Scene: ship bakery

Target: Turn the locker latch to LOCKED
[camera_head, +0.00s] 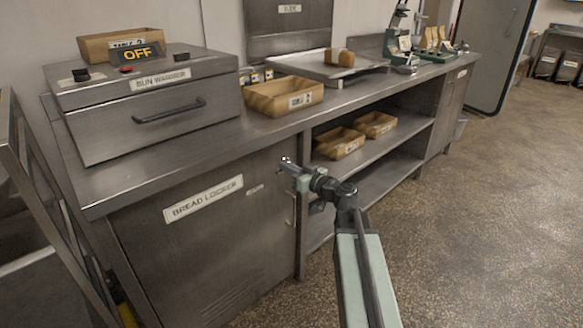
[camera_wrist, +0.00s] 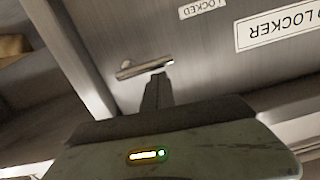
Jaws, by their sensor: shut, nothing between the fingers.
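The bread locker (camera_head: 205,240) is a grey steel door under the counter, with a "BREAD LOCKER" label (camera_head: 203,199). In the wrist view the latch (camera_wrist: 132,71) is a short metal bar on the door, lying nearly level with a slight tilt. A "LOCKED" label (camera_wrist: 202,8) sits above it there, upside down. My gripper (camera_head: 286,163) is at the door's upper right in the head view and hides the latch there. In the wrist view its shut, empty fingers (camera_wrist: 157,88) reach the bar's right half. I cannot tell whether they touch it.
The counter (camera_head: 185,158) overhangs the door and carries the bun warmer (camera_head: 150,105), reading "OFF", and a wooden tray (camera_head: 285,95). Open shelves (camera_head: 375,148) with more trays lie to the right. A metal frame (camera_head: 30,170) stands at left. The floor (camera_head: 480,200) at right is clear.

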